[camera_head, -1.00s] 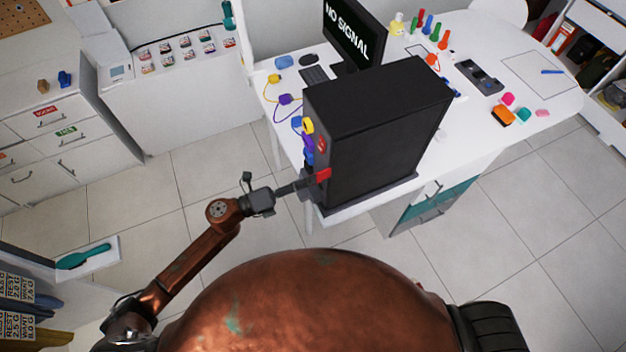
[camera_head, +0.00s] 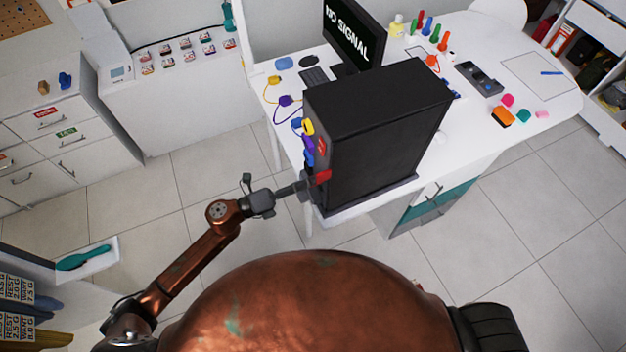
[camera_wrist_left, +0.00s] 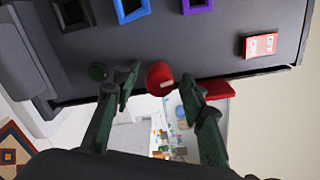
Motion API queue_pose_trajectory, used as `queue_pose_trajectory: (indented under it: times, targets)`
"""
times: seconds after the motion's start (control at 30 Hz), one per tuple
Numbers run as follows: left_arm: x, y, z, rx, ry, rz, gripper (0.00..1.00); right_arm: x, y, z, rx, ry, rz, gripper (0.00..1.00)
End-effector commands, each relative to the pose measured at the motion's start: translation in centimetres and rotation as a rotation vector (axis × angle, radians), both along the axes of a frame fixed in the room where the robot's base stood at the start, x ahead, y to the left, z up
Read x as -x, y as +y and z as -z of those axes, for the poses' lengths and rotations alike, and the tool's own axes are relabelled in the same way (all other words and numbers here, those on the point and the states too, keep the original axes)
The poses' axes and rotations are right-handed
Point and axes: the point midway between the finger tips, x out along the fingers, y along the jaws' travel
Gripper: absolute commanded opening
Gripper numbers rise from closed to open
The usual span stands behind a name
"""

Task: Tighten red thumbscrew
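A black computer tower (camera_head: 375,125) stands at the near edge of the white desk. In the left wrist view a round red thumbscrew (camera_wrist_left: 160,76) with a pale slot mark sits at the edge of the tower's dark panel. My left gripper (camera_wrist_left: 159,80) is open, with one finger on each side of the thumbscrew and gaps visible. My right gripper is not in view.
Blue (camera_wrist_left: 131,10) and purple (camera_wrist_left: 197,5) sockets line the panel. A monitor (camera_head: 352,35) stands behind the tower. Open floor (camera_head: 220,165) lies left of the desk.

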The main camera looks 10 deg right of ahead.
Motion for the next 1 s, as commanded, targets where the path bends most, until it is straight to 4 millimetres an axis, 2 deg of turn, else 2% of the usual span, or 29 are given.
queue_pose_trajectory:
  times: [1.0]
  targets:
    - [0.0, 0.0, -0.3, 0.217, 0.675, 0.001, 0.39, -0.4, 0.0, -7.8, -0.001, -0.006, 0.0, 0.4]
